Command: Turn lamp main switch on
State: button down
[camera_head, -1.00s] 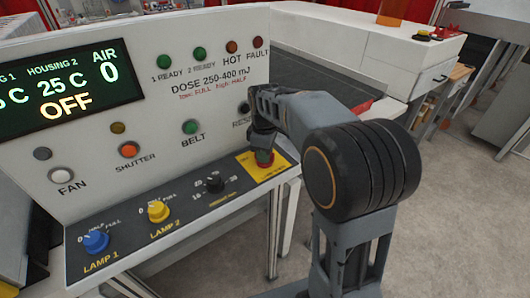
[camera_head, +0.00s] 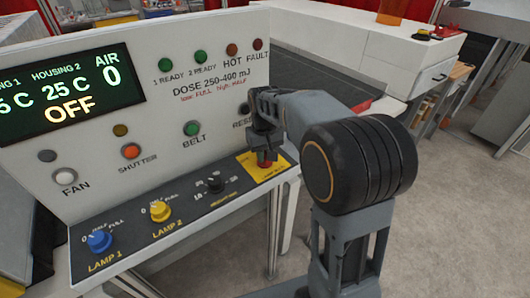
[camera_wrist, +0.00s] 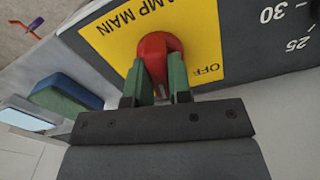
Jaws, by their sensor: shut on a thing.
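The lamp main switch is a red rotary handle (camera_wrist: 158,52) on a yellow plate (camera_wrist: 205,30) marked "LAMP MAIN" and "OFF" in the wrist view. The handle's tip lies between the fingers and is partly hidden. The "ON" mark is not readable.
The blue lamp 1 knob (camera_head: 99,241), yellow lamp 2 knob (camera_head: 160,211) and a black knob (camera_head: 215,185) line the lower panel. The upright panel behind carries a display (camera_head: 70,89) reading OFF and several buttons. A conveyor (camera_head: 330,77) lies behind.

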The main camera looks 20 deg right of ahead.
jog(key=m, duration=0.6)
jog(key=shift+m, duration=0.3)
dwell(0.5)
jog(key=c, duration=1)
grip_release()
jog(key=shift+c, duration=0.2)
notch_tip(320, 180, up, 14)
jog(key=shift+p, duration=0.3)
